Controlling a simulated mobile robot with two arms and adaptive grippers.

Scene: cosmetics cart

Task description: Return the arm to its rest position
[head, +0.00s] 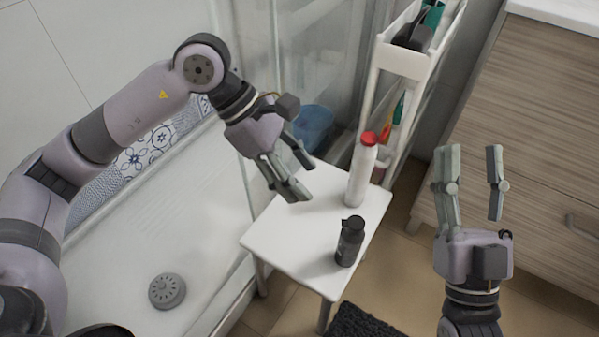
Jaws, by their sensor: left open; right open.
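My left gripper (303,182) is open and empty, above the back left part of a small white table (290,240). Its arm comes in from the left over the shower tray. My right gripper (474,168) is open and empty at the right, fingers pointing up in the picture, in front of the wooden cabinet and clear of the table. A white bottle with a red cap (361,172) stands upright at the back right of the table. A dark bottle (349,242) stands upright near the front right edge. Neither gripper touches a bottle.
A white cart (404,62) with several items stands behind the table. A wooden drawer cabinet (545,110) is at the right. A blue bucket (313,127) shows behind the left gripper. A grey drain cover (167,291) lies in the shower tray. A dark mat (358,322) is in front.

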